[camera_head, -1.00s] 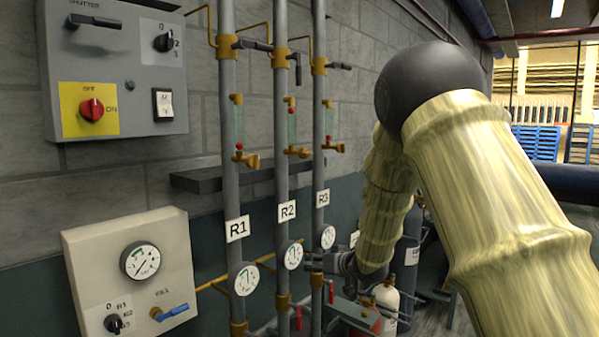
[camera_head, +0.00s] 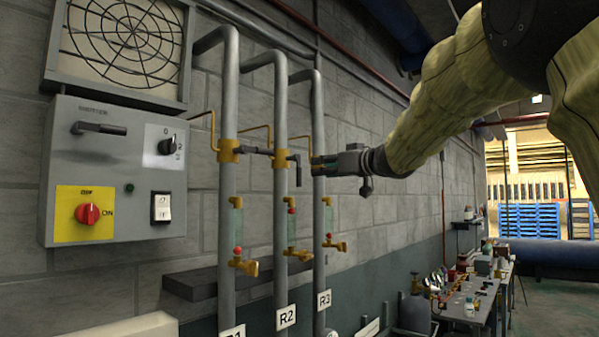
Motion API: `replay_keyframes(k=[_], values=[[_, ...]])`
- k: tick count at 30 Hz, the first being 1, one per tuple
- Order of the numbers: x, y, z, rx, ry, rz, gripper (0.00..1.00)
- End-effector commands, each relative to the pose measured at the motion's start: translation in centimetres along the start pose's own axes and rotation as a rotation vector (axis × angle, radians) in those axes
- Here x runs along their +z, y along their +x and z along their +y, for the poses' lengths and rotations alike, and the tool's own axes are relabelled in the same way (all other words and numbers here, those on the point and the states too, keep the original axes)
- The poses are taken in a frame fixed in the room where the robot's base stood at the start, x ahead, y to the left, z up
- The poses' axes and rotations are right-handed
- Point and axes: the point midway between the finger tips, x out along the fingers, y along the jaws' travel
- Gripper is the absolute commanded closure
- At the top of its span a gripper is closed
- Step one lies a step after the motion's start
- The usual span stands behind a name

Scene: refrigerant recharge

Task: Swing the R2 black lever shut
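The R2 black lever (camera_head: 298,173) is on the brass valve (camera_head: 280,160) of the middle pipe (camera_head: 281,105). Its handle hangs down beside the pipe. My gripper (camera_head: 314,166) is just to the right of the lever in the camera view, in front of the R3 pipe (camera_head: 318,215). A narrow gap shows between its tips and the lever, and I see no contact. The fingers are seen from the side and are too small to tell open from shut. The R1 black lever (camera_head: 256,150) sticks out sideways. The R3 lever is hidden behind my gripper.
A grey control box (camera_head: 110,140) with a red knob (camera_head: 87,213) hangs at left below a fan grille (camera_head: 130,40). A dark shelf (camera_head: 192,285) is behind the pipes. A cluttered workbench (camera_head: 482,312) stands at right. Open air lies below my arm.

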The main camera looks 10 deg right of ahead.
Motion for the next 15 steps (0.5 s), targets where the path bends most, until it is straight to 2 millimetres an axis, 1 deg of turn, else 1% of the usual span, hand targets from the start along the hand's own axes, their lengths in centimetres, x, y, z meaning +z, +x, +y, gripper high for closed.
replay_keyframes(k=[6, 15], values=[[-0.1, 2.8, -0.5, -0.009, 0.001, -0.002, 0.62], [0.0, 7.3, -0.3, -0.006, 0.002, -0.002, 0.62]])
